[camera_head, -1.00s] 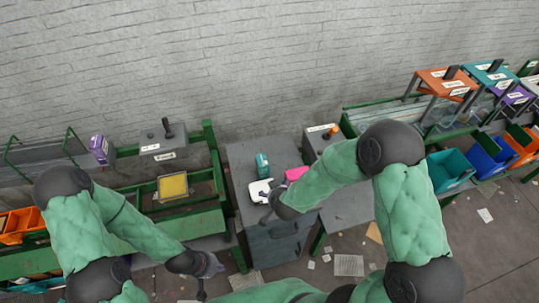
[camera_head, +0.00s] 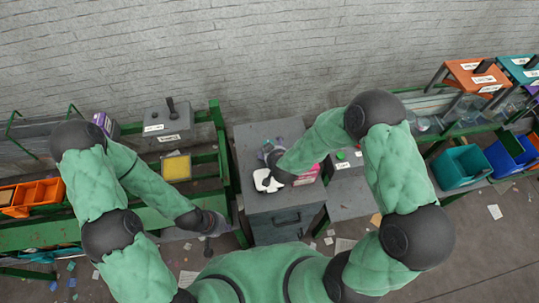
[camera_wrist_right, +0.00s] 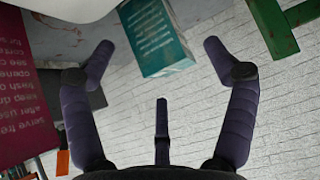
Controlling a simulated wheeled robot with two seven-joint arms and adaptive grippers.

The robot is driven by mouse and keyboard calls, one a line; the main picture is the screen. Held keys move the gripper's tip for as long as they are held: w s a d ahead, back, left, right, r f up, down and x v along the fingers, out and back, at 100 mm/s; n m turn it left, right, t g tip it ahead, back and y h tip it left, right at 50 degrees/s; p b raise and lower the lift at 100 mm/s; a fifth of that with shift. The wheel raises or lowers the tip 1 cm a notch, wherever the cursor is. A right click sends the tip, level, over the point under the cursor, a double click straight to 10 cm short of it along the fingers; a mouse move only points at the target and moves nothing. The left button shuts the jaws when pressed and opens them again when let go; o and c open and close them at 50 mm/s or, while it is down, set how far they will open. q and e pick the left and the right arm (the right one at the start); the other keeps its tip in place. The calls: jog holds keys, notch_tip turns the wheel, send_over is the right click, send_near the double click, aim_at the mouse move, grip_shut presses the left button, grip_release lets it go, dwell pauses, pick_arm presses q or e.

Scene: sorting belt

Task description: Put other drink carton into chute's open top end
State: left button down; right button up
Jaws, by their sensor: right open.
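A teal drink carton (camera_wrist_right: 155,38) stands on the grey cabinet in the right wrist view. In the head view its teal top (camera_head: 280,141) is mostly hidden by my right gripper (camera_head: 272,152). That gripper, also in the wrist view (camera_wrist_right: 158,46), is open, with the teal carton ahead between its fingertips. A magenta carton (camera_wrist_right: 30,100) is at the left there and shows beside the gripper in the head view (camera_head: 308,174). A purple carton (camera_head: 102,122) stands far left. My left gripper (camera_head: 206,232) is low by the green bench; its jaws are unclear. I cannot tell which item is the chute.
A white object (camera_head: 264,183) lies on the grey cabinet (camera_head: 255,205). A yellow pad (camera_head: 176,168) and a grey lever box (camera_head: 168,118) are on the left. Orange (camera_head: 475,72) and teal labelled hoods and a teal bin (camera_head: 462,165) stand at right.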

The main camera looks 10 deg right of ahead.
jog(key=b+x, duration=0.1)
jog(key=x, duration=0.4)
jog(key=shift+s+f, duration=0.1)
jog(key=c, duration=0.9)
jog(key=shift+c, duration=0.2)
